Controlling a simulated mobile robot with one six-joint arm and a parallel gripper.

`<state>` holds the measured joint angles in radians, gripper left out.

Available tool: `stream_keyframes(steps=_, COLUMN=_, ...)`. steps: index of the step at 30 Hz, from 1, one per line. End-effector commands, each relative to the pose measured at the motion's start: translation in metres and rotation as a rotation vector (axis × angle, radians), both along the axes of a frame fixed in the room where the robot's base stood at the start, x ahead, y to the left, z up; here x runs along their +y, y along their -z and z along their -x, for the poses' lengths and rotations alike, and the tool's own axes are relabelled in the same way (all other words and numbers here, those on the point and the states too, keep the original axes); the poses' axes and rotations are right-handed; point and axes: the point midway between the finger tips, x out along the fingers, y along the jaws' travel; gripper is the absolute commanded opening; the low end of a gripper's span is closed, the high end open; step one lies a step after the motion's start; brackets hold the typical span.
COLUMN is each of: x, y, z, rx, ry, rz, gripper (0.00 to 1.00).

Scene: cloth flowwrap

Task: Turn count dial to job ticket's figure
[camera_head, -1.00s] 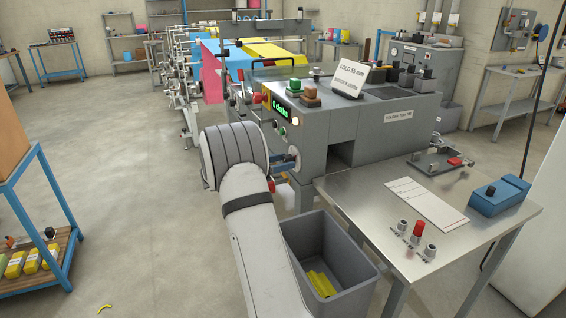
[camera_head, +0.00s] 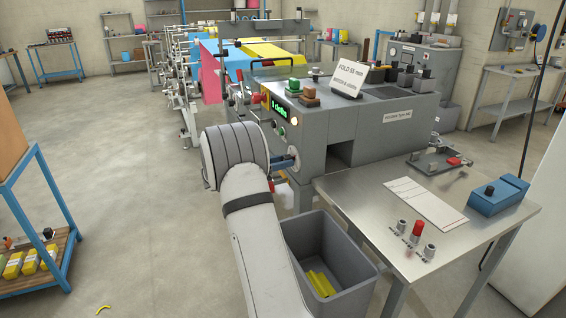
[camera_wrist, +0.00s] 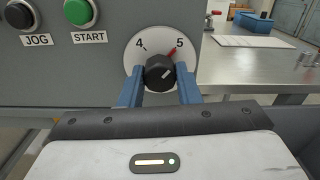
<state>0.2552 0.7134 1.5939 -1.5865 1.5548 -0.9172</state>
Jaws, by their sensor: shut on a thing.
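The count dial (camera_wrist: 133,57) is a white disc on the grey machine face, with 4 at its upper left and 5 at its upper right. A red mark shows beside the 5. My gripper (camera_wrist: 160,82) is shut on the dial's black knob (camera_wrist: 160,68), with a blue finger on each side. In the head view my arm hides most of the gripper.
The green START button (camera_wrist: 80,12) and black JOG button (camera_wrist: 20,16) sit left of the dial. A grey bin (camera_head: 345,265) with yellow pieces stands below, beside my arm. The steel table (camera_head: 370,210) is close on the right. A "FOLD 55 mm" sign (camera_head: 348,78) stands on the machine.

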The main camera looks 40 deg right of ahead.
Motion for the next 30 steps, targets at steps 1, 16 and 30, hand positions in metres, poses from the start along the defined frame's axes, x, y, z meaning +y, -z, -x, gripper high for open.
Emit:
stream_keyframes(steps=1, x=0.0002, y=0.0007, z=0.0008, rx=-0.006, ry=0.003, rz=0.001, gripper=0.07)
stream_keyframes(steps=16, x=0.0025, y=0.0046, z=0.0, rx=-0.287, ry=0.001, rz=0.066, gripper=0.07)
stream_keyframes(steps=30, x=0.0028, y=0.0068, z=-0.0004, rx=-0.722, ry=0.001, rz=0.168, gripper=0.07)
